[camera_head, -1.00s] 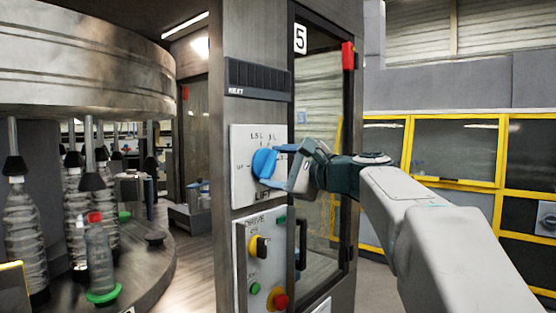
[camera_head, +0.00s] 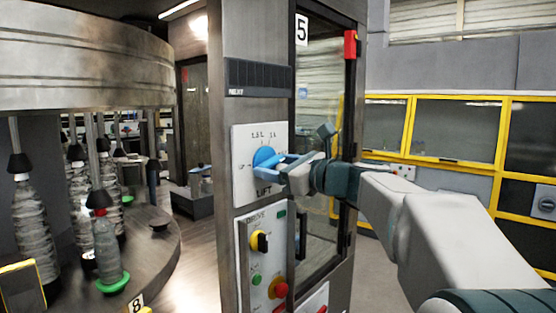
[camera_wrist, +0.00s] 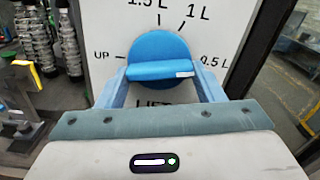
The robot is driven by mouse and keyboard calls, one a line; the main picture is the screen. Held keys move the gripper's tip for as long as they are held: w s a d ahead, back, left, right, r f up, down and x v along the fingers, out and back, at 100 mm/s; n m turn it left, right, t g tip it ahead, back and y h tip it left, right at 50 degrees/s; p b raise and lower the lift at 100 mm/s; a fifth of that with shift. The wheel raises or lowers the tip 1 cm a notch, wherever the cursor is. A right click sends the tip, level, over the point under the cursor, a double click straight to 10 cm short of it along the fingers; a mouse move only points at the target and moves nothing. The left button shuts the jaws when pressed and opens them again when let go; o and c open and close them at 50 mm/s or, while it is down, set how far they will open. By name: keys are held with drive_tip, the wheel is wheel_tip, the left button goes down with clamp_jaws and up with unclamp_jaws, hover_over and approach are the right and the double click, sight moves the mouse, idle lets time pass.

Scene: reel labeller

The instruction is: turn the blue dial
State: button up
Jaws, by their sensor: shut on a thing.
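The blue dial (camera_head: 263,156) is round with a raised grip bar and sits on a white panel (camera_head: 243,140) marked LIFT. In the wrist view, the dial (camera_wrist: 160,45) has UP at its left, 1.5 L and 1 L above and 0.5 L at its right. Its bar lies nearly level, with a small white mark at the right end, on the 0.5 L side. My gripper (camera_head: 279,165) is at the dial from the right. In the wrist view, the blue fingers of my gripper (camera_wrist: 160,74) are shut on the bar, one at each end.
Below is a DRIVE panel with a yellow-and-black switch (camera_head: 259,242), a green button (camera_head: 257,280) and a red button (camera_head: 280,290). A glass door (camera_head: 318,110) stands right of the dial. A bottle carousel (camera_head: 150,250) is at the left.

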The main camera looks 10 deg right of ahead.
drive_tip(key=shift+m, duration=0.5)
drive_tip(key=o, duration=1)
drive_tip(key=shift+c, duration=0.2)
drive_tip(key=b+v, duration=0.2)
drive_tip(key=v, duration=1.1)
drive_tip(key=shift+s+d, duration=0.25)
drive_tip(key=shift+s, duration=0.1)
